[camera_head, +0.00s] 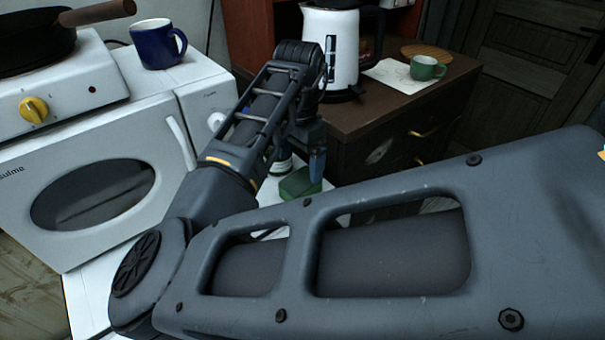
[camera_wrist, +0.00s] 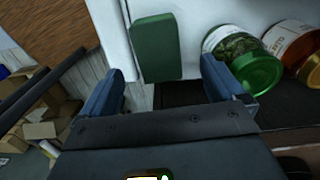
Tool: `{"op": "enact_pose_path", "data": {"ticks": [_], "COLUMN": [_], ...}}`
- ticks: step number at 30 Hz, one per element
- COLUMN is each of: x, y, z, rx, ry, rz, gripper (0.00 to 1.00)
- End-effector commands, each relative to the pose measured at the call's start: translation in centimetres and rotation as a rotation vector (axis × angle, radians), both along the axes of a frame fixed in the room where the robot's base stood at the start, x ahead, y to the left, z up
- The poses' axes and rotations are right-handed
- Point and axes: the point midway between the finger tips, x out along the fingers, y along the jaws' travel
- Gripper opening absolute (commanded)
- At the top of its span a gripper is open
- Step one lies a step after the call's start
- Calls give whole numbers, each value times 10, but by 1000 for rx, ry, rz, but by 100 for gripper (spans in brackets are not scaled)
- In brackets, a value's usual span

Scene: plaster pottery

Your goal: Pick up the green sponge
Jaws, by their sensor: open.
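The green sponge (camera_wrist: 157,48) is a flat rounded block on a white surface. In the wrist view it lies just beyond the fingertips of my gripper (camera_wrist: 164,78), roughly between the two blue fingers and a little left of centre. My gripper is open and empty. In the head view the sponge (camera_head: 297,184) shows low in the middle, partly hidden by my arm. My gripper (camera_head: 316,150) points down close beside it there; I cannot tell whether they touch.
A white oven (camera_head: 100,180) with a blue mug (camera_head: 156,46) stands left. A dark cabinet (camera_head: 400,130) holds a white kettle (camera_head: 330,45) and a green cup (camera_head: 424,68). Cardboard boxes (camera_wrist: 45,115) lie below left.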

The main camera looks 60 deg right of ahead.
Motion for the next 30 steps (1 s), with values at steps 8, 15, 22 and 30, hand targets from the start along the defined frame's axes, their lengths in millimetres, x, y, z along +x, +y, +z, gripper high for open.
{"op": "enact_pose_path", "data": {"ticks": [8,15,22,30], "x": [0,-4,-4,-4], "y": [0,-4,-4,-4], "z": [-26,-58,-76,-76], "rx": [2,2,0,0], "ry": [1,2,0,0], "rz": [1,1,0,0], "gripper": [96,96,96,88]}}
